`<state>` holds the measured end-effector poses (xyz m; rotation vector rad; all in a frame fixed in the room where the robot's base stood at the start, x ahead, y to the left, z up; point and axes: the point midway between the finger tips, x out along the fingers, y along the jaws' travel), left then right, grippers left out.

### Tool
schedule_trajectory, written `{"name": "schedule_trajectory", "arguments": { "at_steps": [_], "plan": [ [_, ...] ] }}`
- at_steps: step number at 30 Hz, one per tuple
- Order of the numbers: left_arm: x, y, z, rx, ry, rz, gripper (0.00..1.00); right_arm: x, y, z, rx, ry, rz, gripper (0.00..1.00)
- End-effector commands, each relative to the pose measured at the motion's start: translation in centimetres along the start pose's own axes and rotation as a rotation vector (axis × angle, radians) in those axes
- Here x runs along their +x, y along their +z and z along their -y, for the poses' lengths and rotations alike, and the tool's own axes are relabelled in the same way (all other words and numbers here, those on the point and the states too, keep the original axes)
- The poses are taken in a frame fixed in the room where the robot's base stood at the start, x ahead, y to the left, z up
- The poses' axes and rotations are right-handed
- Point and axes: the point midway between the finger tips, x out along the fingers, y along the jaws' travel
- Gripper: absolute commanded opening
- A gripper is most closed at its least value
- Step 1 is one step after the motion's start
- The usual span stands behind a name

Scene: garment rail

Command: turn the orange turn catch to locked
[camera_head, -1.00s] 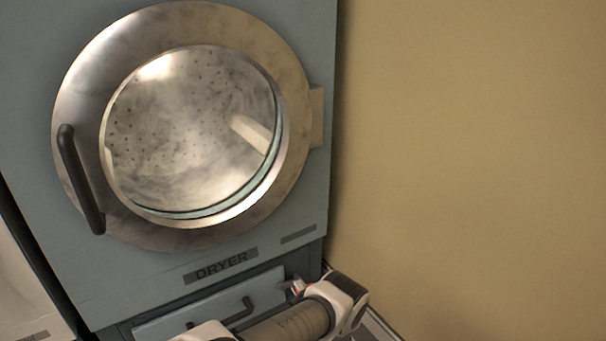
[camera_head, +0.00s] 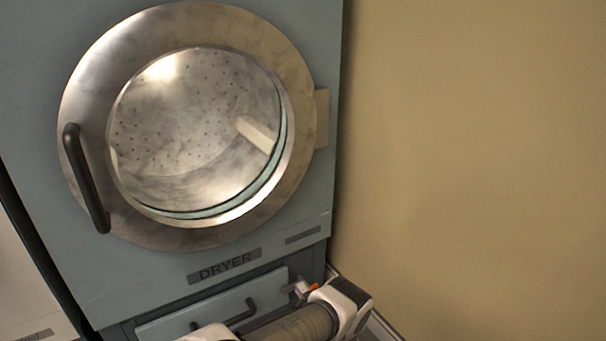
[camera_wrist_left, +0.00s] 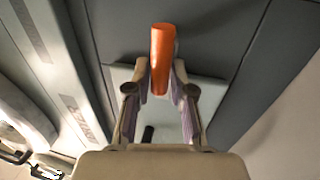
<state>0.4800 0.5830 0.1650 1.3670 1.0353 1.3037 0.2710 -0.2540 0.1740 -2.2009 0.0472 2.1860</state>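The orange turn catch (camera_wrist_left: 163,58) stands between the two fingertips of my left gripper (camera_wrist_left: 162,72) in the left wrist view. The fingers sit close along both sides of it and appear shut on it. The lower end of the catch lies in front of a pale panel. Most of the catch is hidden there by the gripper. My right gripper is not in view.
The dryer (camera_head: 45,215) with its round steel door and dark handle (camera_head: 86,178) fills the left. Below its label is a drawer front (camera_head: 205,306) with a dark handle (camera_head: 240,315). A tan wall (camera_head: 470,150) stands to the right.

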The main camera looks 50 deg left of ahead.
Motion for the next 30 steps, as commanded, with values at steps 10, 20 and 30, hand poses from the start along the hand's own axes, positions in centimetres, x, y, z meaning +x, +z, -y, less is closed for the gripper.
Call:
{"name": "schedule_trajectory", "arguments": {
  "at_steps": [10, 20, 30],
  "plan": [
    [-0.1, 0.0, 0.0, 0.002, 0.0, 0.0, 0.42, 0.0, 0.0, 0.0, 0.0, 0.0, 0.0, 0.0],
    [-6.3, 0.1, 0.0, 0.002, -0.001, 0.005, 0.42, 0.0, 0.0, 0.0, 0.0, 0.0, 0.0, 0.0],
    [-11.9, 0.0, 0.0, 0.001, 0.001, 0.0, 0.42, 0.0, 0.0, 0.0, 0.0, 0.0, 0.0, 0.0]
  ]
}}
